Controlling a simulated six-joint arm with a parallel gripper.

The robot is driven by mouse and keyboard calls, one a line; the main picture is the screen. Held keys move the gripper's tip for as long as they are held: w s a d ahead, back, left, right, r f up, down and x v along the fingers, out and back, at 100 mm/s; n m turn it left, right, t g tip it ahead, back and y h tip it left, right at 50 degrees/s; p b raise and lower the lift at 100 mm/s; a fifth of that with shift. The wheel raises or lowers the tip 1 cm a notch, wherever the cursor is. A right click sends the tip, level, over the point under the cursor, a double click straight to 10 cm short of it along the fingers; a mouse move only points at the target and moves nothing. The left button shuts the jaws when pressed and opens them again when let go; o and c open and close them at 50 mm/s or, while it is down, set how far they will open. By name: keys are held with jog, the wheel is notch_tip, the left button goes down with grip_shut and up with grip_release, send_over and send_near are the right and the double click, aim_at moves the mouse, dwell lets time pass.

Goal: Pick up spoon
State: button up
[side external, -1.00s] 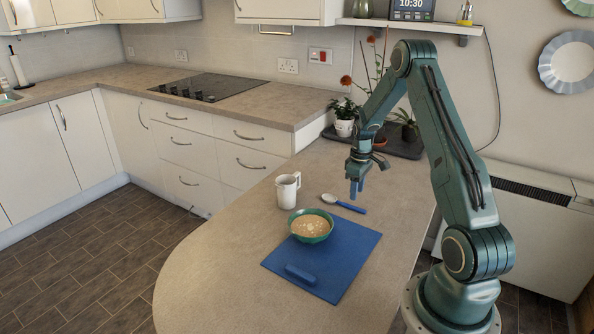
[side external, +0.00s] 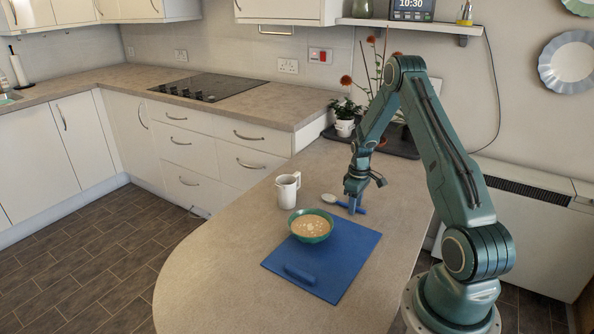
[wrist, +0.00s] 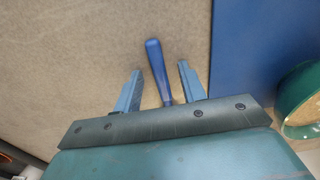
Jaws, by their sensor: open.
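The spoon has a blue handle and a pale bowl. In the side view its bowl (side external: 328,198) shows to the left of my gripper (side external: 353,206), and part of the handle is hidden behind the fingers. In the wrist view the blue handle (wrist: 157,68) lies on the worktop between the two fingers of my gripper (wrist: 158,82). The fingers are apart, with a gap on each side of the handle. The spoon's bowl end is hidden in the wrist view by the gripper body. I cannot tell exactly how high the fingertips are above the worktop.
A green bowl (side external: 311,239) of food stands on a blue board (side external: 350,258) just in front of the spoon. A white mug (side external: 287,190) stands to the left. Potted plants (side external: 345,118) stand on a dark tray (side external: 400,150) behind. The worktop (side external: 215,270) at the front left is clear.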

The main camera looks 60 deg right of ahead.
jog(key=shift+c, duration=0.2)
grip_shut()
jog(key=shift+r, duration=0.1)
notch_tip(320, 180, up, 20)
dwell(1.0)
dwell(0.5)
